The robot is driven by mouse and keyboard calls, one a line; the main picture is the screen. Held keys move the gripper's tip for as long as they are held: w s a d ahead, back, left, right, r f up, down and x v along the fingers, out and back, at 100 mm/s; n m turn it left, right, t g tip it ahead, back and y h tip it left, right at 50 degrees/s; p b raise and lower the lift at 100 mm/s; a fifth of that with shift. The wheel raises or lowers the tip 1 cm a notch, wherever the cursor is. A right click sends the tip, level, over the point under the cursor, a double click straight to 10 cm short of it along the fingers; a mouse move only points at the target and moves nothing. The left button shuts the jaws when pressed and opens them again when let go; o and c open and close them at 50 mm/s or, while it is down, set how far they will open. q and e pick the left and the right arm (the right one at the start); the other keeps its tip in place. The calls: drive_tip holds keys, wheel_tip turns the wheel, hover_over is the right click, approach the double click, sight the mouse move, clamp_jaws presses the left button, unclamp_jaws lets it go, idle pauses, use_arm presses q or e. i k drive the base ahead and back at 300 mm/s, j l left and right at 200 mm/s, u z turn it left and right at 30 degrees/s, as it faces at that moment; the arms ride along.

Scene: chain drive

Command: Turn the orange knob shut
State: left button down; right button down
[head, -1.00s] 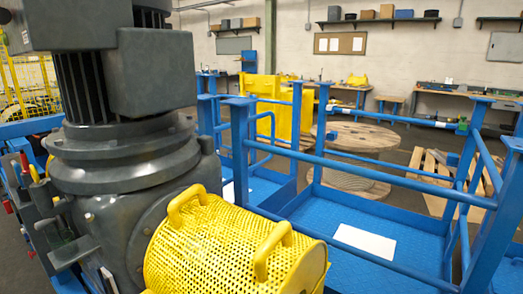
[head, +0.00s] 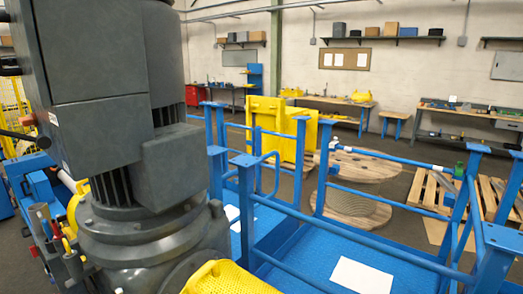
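A small orange-red knob (head: 28,120) sticks out from the left side of the dark grey control box (head: 92,85) at the left of the head view. It is small, and I cannot tell how far it is turned. The box is joined to a large grey motor and gear housing (head: 150,238) below it. Neither of my grippers shows in the head view.
A yellow perforated guard (head: 228,280) is at the bottom centre. Blue railings (head: 340,235) enclose a blue platform with a white sheet (head: 362,276). Tools stand in a holder at the lower left (head: 62,245).

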sight(25, 122)
drive_tip(key=u, duration=1.4)
drive_tip(key=i+j+u, duration=0.35)
drive_tip(key=i, duration=0.15)
drive_tip(key=i+j+u, duration=0.2)
drive_tip(key=i+u, duration=0.15)
drive_tip(key=i, duration=0.15)
drive_tip(key=i+u, duration=0.35)
drive_tip(key=i, duration=0.2)
drive_tip(key=i+z, duration=0.45)
drive_tip(key=i+j+z, duration=0.2)
drive_tip(key=i+z, duration=0.25)
drive_tip(key=i+j+z, duration=0.3)
drive_tip(key=i+z, duration=0.2)
drive_tip(key=i+j+z, duration=0.3)
drive_tip(key=j+z, duration=0.15)
